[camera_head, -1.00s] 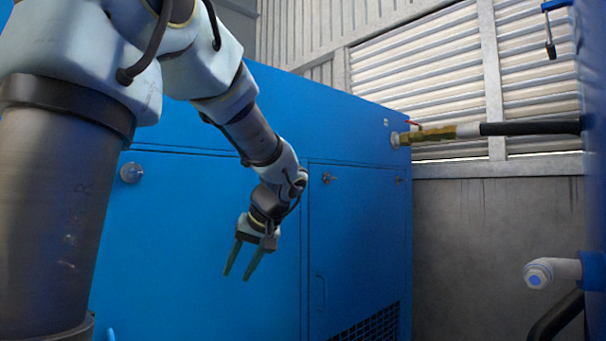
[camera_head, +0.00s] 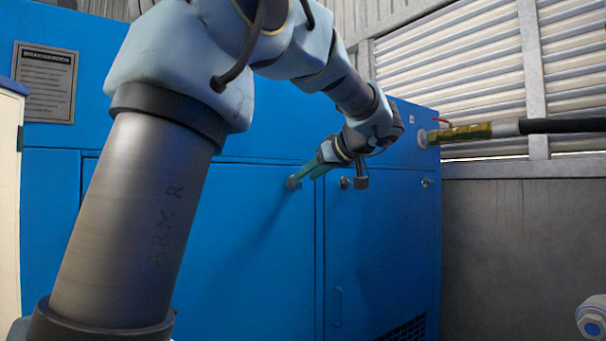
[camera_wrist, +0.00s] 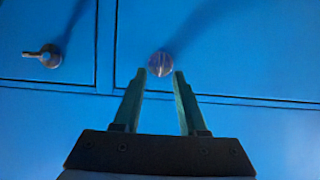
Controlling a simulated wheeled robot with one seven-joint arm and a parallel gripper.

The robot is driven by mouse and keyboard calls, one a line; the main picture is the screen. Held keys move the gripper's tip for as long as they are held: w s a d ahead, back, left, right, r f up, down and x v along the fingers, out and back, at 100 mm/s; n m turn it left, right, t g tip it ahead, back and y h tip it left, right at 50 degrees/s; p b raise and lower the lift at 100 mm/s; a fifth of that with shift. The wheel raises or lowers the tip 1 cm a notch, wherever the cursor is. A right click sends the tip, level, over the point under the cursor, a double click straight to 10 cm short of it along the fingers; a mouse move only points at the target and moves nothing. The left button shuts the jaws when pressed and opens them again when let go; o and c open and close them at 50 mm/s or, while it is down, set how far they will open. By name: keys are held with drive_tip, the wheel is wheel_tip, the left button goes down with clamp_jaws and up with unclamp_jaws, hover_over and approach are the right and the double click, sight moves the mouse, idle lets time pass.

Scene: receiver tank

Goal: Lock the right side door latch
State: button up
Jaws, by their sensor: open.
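A round metal latch (camera_head: 293,183) sits near the top right corner of the wide left door (camera_head: 262,240) of the blue cabinet. In the wrist view it is a disc (camera_wrist: 160,63) just beyond the fingertips, about in line with the gap. Whether the fingers touch it I cannot tell. My gripper (camera_head: 309,171) is open and empty, its green fingers reaching down-left to this latch; it also shows in the wrist view (camera_wrist: 166,74). Across the seam, the narrow right door (camera_head: 375,255) has a latch (camera_head: 345,183) with a small lever, clearer in the wrist view (camera_wrist: 48,56). Another latch (camera_head: 427,182) is at that door's right edge.
A yellow valve (camera_head: 462,132) with a black hose (camera_head: 560,125) projects from the cabinet's upper right. A pipe end (camera_head: 592,320) shows at lower right. A door handle (camera_head: 337,305) and vent grille (camera_head: 405,331) are lower. Space before the doors is clear.

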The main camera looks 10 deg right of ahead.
drive_tip(key=shift+p+x, duration=0.4)
drive_tip(key=shift+x, duration=1.35)
clamp_jaws()
